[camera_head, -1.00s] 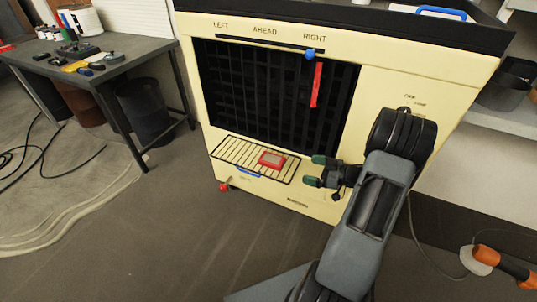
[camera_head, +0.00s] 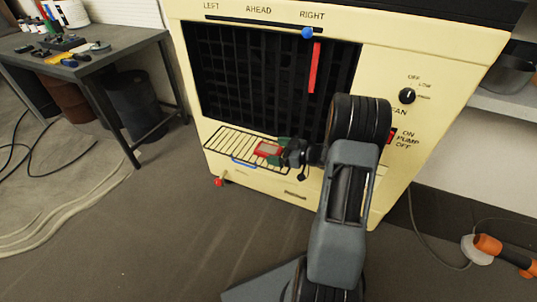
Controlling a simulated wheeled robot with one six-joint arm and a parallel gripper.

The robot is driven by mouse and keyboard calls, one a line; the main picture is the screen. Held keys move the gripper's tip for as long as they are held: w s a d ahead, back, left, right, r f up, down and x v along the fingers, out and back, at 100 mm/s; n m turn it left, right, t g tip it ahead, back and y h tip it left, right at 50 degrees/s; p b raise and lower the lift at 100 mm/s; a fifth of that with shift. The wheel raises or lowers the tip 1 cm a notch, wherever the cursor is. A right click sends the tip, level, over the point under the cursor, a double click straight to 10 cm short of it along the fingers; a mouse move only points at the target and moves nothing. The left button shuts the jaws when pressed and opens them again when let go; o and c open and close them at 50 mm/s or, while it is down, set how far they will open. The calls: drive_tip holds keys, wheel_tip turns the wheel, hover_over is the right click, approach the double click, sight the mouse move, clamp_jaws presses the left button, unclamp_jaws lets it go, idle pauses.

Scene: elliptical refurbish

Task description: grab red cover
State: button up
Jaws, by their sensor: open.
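The red cover (camera_head: 267,149), a small red piece with a greyish face, lies on the wire rack (camera_head: 222,141) at the front of the cream machine (camera_head: 402,55). My gripper (camera_head: 282,151) reaches in from the right at the cover's right end. Its green-tipped fingers are open and appear to be on either side of that end. The arm and the fingers hide part of the rack's right side, and I cannot tell whether the fingers touch the cover.
A blue handle (camera_head: 243,162) and a red knob (camera_head: 218,182) are below the rack. A workbench (camera_head: 90,70) with tools stands left. An orange tool (camera_head: 500,250) lies right.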

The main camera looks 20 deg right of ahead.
drive_tip(key=shift+x, duration=1.1)
drive_tip(key=shift+c, duration=0.2)
drive_tip(key=c, duration=1)
drive_tip(key=shift+c, duration=0.6)
drive_tip(key=shift+r, duration=0.1)
